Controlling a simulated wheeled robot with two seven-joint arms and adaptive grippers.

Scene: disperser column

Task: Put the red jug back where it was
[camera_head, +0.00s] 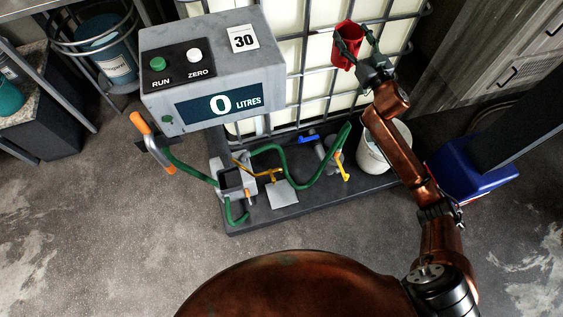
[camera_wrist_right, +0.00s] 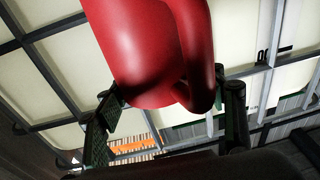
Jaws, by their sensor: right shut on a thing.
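The red jug (camera_head: 346,46) is held up in front of the white caged tank at the top of the head view. My right gripper (camera_head: 361,42) is shut on it, with one finger on each side. In the right wrist view the red jug (camera_wrist_right: 160,50) fills the top middle, its handle hanging towards the camera, and the fingers of my right gripper (camera_wrist_right: 168,122) reach up at either side of its lower part. The jug's opening and what it holds are hidden. My left gripper is not in view.
A grey display box (camera_head: 213,65) reads 0 litres. A green hose with an orange nozzle (camera_head: 152,140) hangs left. Open floor lies in front.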

